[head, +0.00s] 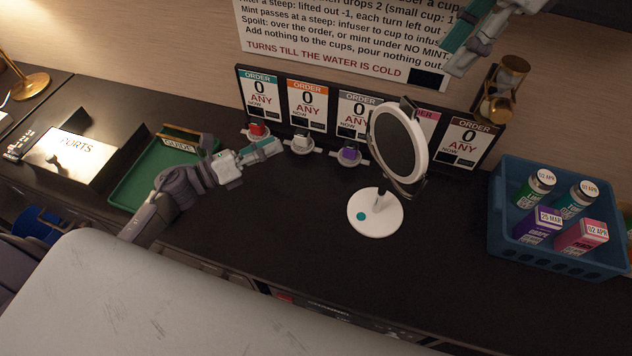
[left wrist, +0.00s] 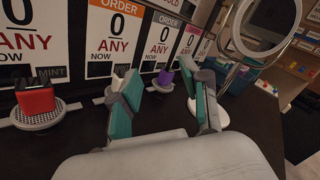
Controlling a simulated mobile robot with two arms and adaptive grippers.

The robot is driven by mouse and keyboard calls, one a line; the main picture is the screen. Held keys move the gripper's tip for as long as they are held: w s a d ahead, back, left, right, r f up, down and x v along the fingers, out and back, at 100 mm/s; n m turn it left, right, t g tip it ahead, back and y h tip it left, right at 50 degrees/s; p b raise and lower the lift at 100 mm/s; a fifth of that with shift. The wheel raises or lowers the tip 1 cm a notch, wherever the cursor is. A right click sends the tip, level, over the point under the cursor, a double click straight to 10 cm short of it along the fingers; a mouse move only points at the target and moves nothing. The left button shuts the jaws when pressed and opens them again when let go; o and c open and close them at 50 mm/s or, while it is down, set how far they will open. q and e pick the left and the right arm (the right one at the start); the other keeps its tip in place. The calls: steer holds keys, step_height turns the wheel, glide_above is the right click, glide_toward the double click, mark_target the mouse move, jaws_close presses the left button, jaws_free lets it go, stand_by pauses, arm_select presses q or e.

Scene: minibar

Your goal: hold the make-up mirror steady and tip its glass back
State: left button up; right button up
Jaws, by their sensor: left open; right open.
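The make-up mirror has a round dark glass in a white ring frame (head: 420,138), on a white round base (head: 376,224) with a teal dot. It stands upright on the dark counter, its glass leaning slightly. In the left wrist view the mirror's ring (left wrist: 238,30) is at the upper right, partly cut off. My left gripper (head: 266,147) is open and empty, left of the mirror and apart from it. Its teal-padded fingers (left wrist: 162,98) also show in the left wrist view. My right gripper (head: 462,48) is open at the top, above the mirror and apart from it.
Order cards (head: 308,104) stand behind the mirror, with small red, white and purple pieces on holders before them. A blue basket (head: 505,232) of bottles and boxes is at right. A green tray (head: 126,190) lies left. The front counter is clear.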

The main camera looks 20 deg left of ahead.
mark_target(385, 180)
arm_select(q)
steer(key=s+d+m+g+h, duration=0.2)
steer(key=s+d+m+g, duration=0.1)
steer(key=d+m, duration=0.3)
steer(key=s+d+m+g+h, duration=0.2)
steer(key=s+d+m+g, duration=0.15)
steer(key=d+m, duration=0.3)
steer(key=shift+n, duration=0.35)
steer(key=x, duration=1.4)
steer(key=shift+w+d, duration=0.15)
steer(key=shift+d, duration=0.05)
jaws_close()
